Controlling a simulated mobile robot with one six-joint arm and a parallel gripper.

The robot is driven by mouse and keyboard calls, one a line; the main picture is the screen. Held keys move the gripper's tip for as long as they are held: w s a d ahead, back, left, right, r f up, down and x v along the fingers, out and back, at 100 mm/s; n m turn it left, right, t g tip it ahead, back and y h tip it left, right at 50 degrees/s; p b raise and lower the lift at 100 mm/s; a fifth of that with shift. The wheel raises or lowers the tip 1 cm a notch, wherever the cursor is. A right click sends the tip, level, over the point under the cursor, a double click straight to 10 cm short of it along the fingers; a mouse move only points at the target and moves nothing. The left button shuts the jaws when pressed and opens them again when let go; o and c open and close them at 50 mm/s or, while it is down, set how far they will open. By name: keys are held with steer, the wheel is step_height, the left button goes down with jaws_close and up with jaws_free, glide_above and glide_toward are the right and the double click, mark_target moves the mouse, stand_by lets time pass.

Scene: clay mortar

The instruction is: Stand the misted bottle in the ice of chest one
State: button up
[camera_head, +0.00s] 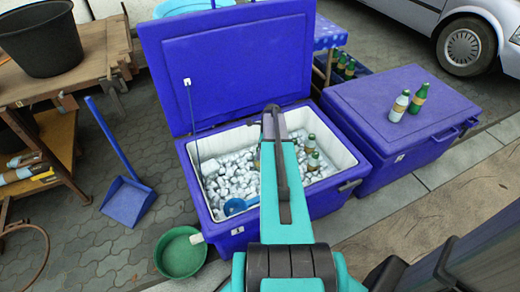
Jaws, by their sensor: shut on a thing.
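A pale, frosted-looking bottle (399,105) with a tan label stands upright on the closed lid of the right-hand blue chest. A clearer green bottle (419,97) stands beside it. The open blue chest (345,200) in the middle holds ice (230,175); I cannot read its tag. Two green-necked bottles, one behind (310,143) and one in front (313,162), stand in the ice at its right side. My arm reaches over this chest and hides part of the ice. My gripper's jaws are hidden behind the arm, and so is anything between them. A small brownish patch shows at the arm's left edge.
A blue scoop (236,206) lies in the ice near the front wall. The chest's raised lid (230,65) stands behind. A green basin (181,253) and a blue dustpan (128,200) are on the paving at left. The second chest's lid (365,105) is mostly clear.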

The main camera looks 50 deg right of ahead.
steer(key=shift+x, duration=0.85)
steer(key=shift+s+f, duration=0.1)
steer(key=shift+f, duration=0.4)
stand_by(1.1)
steer(key=o, duration=1.6)
steer(key=shift+r, duration=0.1)
steer(key=w+a+p+v, duration=0.1)
steer(key=w+p+v, duration=0.1)
steer(key=p+v, duration=0.6)
steer(key=w+a+r+p+v, duration=0.1)
steer(key=p+v, duration=0.7)
steer(key=v, duration=1)
steer(key=shift+w+a+r+p, duration=0.2)
steer(key=shift+w+a+p, duration=0.25)
steer(key=shift+a, duration=0.35)
stand_by(0.5)
